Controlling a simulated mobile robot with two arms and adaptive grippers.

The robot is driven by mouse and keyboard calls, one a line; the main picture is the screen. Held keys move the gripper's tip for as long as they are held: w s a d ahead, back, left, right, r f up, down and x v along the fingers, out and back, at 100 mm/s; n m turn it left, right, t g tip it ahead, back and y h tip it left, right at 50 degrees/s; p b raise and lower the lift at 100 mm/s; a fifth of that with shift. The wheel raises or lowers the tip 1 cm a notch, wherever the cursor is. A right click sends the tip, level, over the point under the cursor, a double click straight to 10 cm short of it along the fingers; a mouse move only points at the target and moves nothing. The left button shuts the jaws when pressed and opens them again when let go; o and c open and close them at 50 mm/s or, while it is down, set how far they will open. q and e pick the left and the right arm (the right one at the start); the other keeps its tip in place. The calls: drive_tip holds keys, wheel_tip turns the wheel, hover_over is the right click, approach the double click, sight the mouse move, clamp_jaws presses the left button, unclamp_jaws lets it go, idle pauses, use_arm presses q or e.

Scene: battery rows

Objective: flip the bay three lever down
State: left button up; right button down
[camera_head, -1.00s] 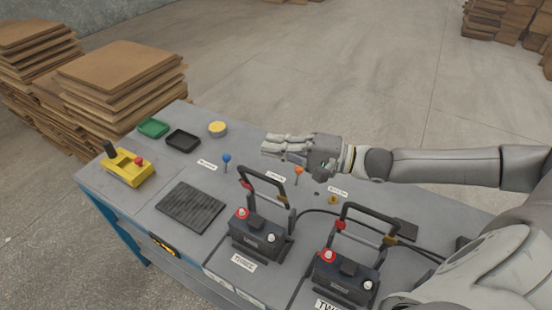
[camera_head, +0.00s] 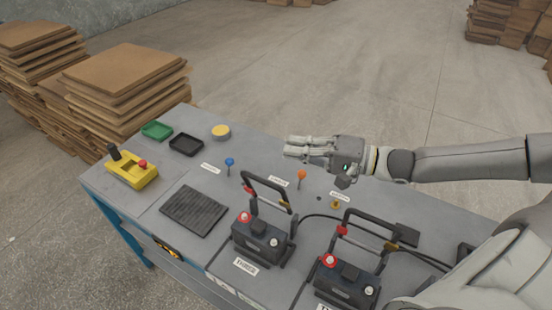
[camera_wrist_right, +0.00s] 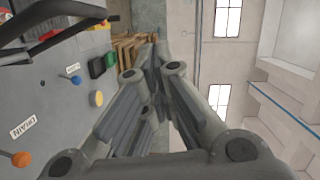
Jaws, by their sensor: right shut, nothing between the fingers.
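The left battery (camera_head: 259,240), with a plate reading THREE (camera_head: 245,267), stands on the grey bench. A black hoop handle (camera_head: 268,182) rises upright behind it. I cannot tell whether this hoop or a knobbed lever is the bay three lever. A blue-knobbed lever (camera_head: 229,162) and an orange-knobbed lever (camera_head: 301,175) stand upright behind the hoop. The orange knob shows near a DRAIN label in the wrist view (camera_wrist_right: 20,158). My right gripper (camera_head: 288,147) is shut and empty, above the bench's far side, behind the orange knob and touching nothing visible. My left gripper is out of view.
A second battery (camera_head: 345,282) with its own hoop (camera_head: 372,225) stands to the right. A yellow control box (camera_head: 132,170), black mat (camera_head: 194,210), green tray (camera_head: 156,130) and black tray (camera_head: 186,145) lie to the left. Cables run behind the batteries.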

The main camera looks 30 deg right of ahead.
drive_tip(key=s+d+f+n+p, duration=0.1)
drive_tip(key=s+d+f+n, duration=0.1)
drive_tip(key=d, duration=0.3)
drive_tip(key=shift+s+d+f+n+g+h, duration=0.25)
drive_tip(key=shift+s+f+n+g+h, duration=0.1)
drive_tip(key=shift+s+n, duration=0.5)
drive_tip(key=shift+w, duration=0.15)
drive_tip(key=w+a+f+b, duration=0.1)
drive_tip(key=w+a+f, duration=0.2)
drive_tip(key=a, duration=0.6)
drive_tip(key=shift+w+a, duration=0.4)
drive_tip(key=shift+w, duration=0.8)
drive_tip(key=shift+f, duration=0.1)
